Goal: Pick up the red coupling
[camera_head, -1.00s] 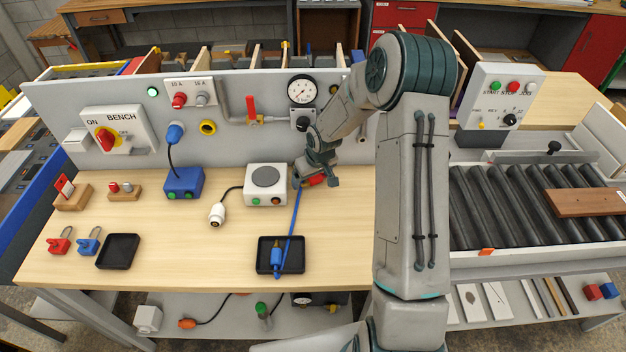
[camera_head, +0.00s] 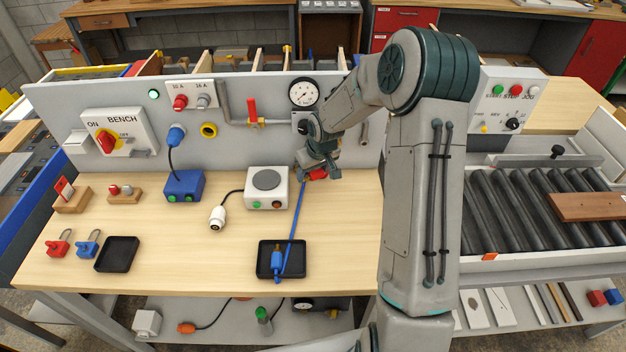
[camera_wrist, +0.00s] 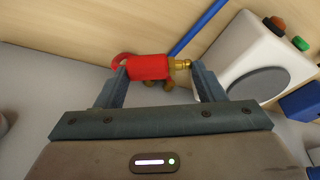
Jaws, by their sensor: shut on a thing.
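The red coupling (camera_wrist: 148,67) with its brass end lies between the two fingers of my gripper (camera_wrist: 160,80) in the wrist view. The fingers press on its two ends, the red end and the brass end. In the head view the red coupling (camera_head: 318,174) shows partly beneath my gripper (camera_head: 318,170), near the back of the bench by the upright panel. The jaws hide part of it there. I cannot tell how far it is above the bench top.
A white box with a round grey plate (camera_head: 267,188) stands just left of my gripper. A blue hose (camera_head: 297,215) runs from near the gripper to a blue coupling (camera_head: 277,260) in a black tray (camera_head: 262,272). The bench front right of the tray is clear.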

